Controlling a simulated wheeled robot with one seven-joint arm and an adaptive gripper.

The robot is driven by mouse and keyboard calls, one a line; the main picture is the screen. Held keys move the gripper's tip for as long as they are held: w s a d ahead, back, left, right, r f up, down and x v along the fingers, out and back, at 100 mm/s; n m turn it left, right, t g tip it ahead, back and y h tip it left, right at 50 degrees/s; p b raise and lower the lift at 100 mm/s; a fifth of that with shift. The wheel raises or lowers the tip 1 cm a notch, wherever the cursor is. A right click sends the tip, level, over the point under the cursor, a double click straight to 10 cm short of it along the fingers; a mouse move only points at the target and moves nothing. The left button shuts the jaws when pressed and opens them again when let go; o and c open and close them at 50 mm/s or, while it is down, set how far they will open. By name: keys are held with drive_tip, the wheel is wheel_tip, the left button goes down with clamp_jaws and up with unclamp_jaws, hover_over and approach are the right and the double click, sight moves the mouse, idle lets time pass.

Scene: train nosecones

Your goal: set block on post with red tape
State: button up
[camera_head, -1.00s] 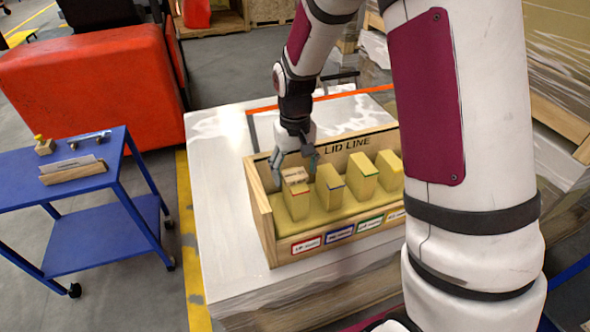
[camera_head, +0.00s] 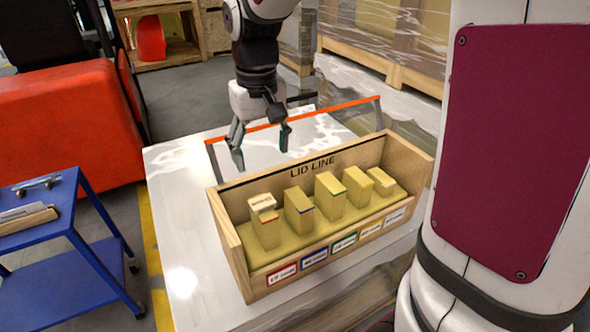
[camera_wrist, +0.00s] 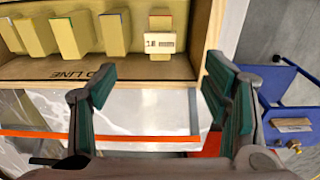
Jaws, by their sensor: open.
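A small pale block (camera_head: 262,202) with dark markings sits on top of the leftmost post (camera_head: 267,230), which has red tape near its top. In the wrist view the block (camera_wrist: 160,43) lies across that post's top end. Beside it stand posts with blue tape (camera_head: 299,212), green tape (camera_head: 330,194) and yellowish tape (camera_head: 357,187) in a wooden box (camera_head: 238,256) marked LID LINE. My gripper (camera_head: 260,146) is open and empty, above and behind the box, apart from the block. Its spread fingers show in the wrist view (camera_wrist: 155,92).
The box stands on a white-topped surface (camera_head: 185,200) with an orange-edged frame (camera_head: 310,113) behind it. A blue cart (camera_head: 75,265) is at left, with a red bulky object (camera_head: 65,130) behind it.

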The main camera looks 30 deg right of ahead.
drive_tip(key=s+r+t, duration=0.2)
drive_tip(key=s+r, duration=0.1)
drive_tip(key=s, duration=0.6)
drive_tip(key=s+r+t, duration=0.2)
drive_tip(key=s+r, duration=0.2)
drive_tip(key=s, duration=0.6)
drive_tip(key=shift+t, duration=0.4)
